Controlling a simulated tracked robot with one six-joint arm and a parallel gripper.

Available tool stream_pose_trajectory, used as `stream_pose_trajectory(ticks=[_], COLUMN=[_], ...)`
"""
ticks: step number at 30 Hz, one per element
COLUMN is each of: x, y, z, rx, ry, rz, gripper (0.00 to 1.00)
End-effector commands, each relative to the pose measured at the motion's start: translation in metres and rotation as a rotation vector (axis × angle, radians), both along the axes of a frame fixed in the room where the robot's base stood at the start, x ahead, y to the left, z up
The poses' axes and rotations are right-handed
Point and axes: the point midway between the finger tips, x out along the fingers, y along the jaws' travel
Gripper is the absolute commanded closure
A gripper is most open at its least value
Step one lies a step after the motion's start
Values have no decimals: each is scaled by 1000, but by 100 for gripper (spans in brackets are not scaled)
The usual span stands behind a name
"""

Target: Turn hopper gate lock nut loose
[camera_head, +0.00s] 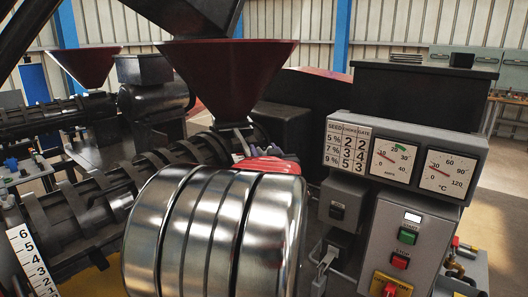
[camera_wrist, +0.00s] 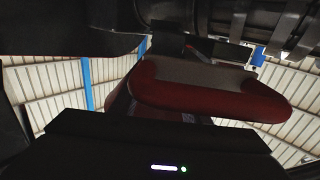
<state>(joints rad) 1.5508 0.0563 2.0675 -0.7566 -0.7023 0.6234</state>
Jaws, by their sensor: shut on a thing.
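The dark red hopper (camera_head: 228,75) stands on the press barrel (camera_head: 75,205) in the head view. A pale gate plate (camera_head: 237,143) shows at the hopper's neck. My gripper (camera_head: 268,164) shows as red, rounded parts just right of the neck, partly hidden behind shiny banded metal in front. In the wrist view my gripper (camera_wrist: 210,88) is a red and grey rounded shape across the middle, shut with its tips close under dark metal. The lock nut cannot be made out in either view; the gripper hides what it grips.
A grey control panel (camera_head: 405,165) with gauges and buttons stands close on the right. A step-numbered scale (camera_head: 33,262) is at lower left. A second press with a red hopper (camera_head: 86,66) stands behind on the left. The slotted barrel cage (camera_wrist: 270,22) crosses the wrist view's top right.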

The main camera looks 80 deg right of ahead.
Motion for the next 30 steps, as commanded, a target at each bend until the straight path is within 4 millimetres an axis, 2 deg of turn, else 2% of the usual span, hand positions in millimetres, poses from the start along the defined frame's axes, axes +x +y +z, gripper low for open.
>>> stream_pose_trajectory(ticks=[9,10,18,30], x=[0,0,0,-3], y=[0,0,0,5], z=[3,3,2,2], rx=[-5,-5,-3,-3], ry=[-3,-3,-1,-1], rz=[0,0,0,-1], gripper=[80,57,39,39])
